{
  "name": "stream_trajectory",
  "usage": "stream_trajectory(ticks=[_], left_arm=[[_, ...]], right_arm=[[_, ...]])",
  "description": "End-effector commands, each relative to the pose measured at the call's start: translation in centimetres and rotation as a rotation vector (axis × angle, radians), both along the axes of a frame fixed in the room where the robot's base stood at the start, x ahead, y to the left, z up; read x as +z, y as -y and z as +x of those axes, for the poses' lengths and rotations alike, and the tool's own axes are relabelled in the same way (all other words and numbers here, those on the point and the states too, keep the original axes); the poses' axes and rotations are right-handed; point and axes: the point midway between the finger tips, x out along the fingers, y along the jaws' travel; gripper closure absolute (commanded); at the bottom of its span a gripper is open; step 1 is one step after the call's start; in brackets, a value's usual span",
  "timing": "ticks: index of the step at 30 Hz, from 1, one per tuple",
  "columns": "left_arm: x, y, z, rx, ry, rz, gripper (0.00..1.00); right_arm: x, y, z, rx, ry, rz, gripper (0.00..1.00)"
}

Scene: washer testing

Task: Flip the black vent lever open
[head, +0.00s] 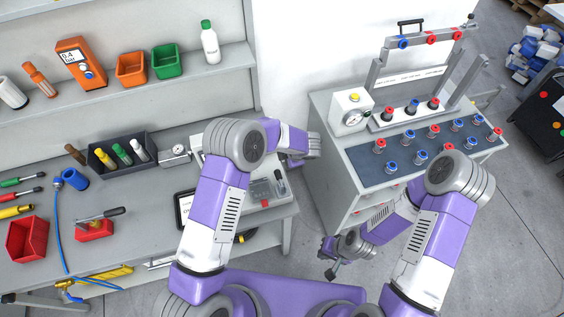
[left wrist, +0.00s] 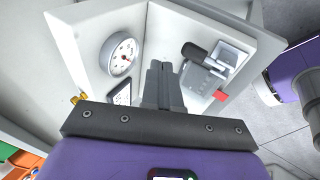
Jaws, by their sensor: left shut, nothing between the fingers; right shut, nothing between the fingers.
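The black lever (left wrist: 195,54) sits on a grey metal bracket on the white panel in the left wrist view, right of my fingers. Its dark grip points left, toward the fingertips. My left gripper (left wrist: 162,68) is shut and empty, with its tips beside the lever's grip; I cannot tell whether they touch. My right gripper (head: 331,272) is shut and empty, low in front of the cabinet.
A round gauge (left wrist: 123,55) and a small red block (left wrist: 221,96) flank my left fingers. The washer cabinet (head: 335,150) carries several red and blue knobs and a gauge box (head: 351,100). A tool bench (head: 130,220) stands at left. Bare floor (head: 520,240) lies at right.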

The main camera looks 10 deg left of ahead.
Motion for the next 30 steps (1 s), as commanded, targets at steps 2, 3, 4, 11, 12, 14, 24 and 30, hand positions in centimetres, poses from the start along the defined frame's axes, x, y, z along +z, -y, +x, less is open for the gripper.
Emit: stream_trajectory(ticks=[2,3,4,11,12,14,24,30], left_arm=[[1.7,0.3,0.2,0.001,0.002,-0.002,1.0],[2.5,0.5,0.3,0.001,0.002,-0.002,1.0],[3.0,0.6,0.3,0.001,0.002,-0.002,1.0],[5.7,1.1,0.5,-0.001,-0.001,0.0,1.0],[5.8,1.1,0.5,-0.001,-0.001,0.0,1.0],[6.0,1.1,0.5,-0.001,-0.003,0.0,1.0],[6.1,1.1,0.5,-0.001,-0.003,0.0,1.0],[6.0,1.1,0.5,-0.002,-0.002,0.001,1.0]], right_arm=[[-0.3,0.0,0.0,-0.001,0.0,0.0,1.0],[-0.3,0.0,0.0,-0.001,0.0,0.0,1.0],[-0.4,0.0,0.0,-0.001,0.0,0.0,1.0],[-0.4,0.0,0.0,-0.001,0.0,0.0,1.0],[-0.4,0.0,0.0,-0.001,0.0,0.0,1.0],[-0.4,0.0,0.0,-0.001,0.0,0.0,1.0],[-0.4,0.0,0.0,0.0,0.0,0.0,1.0],[-0.4,0.0,0.0,0.0,0.0,0.0,1.0]])
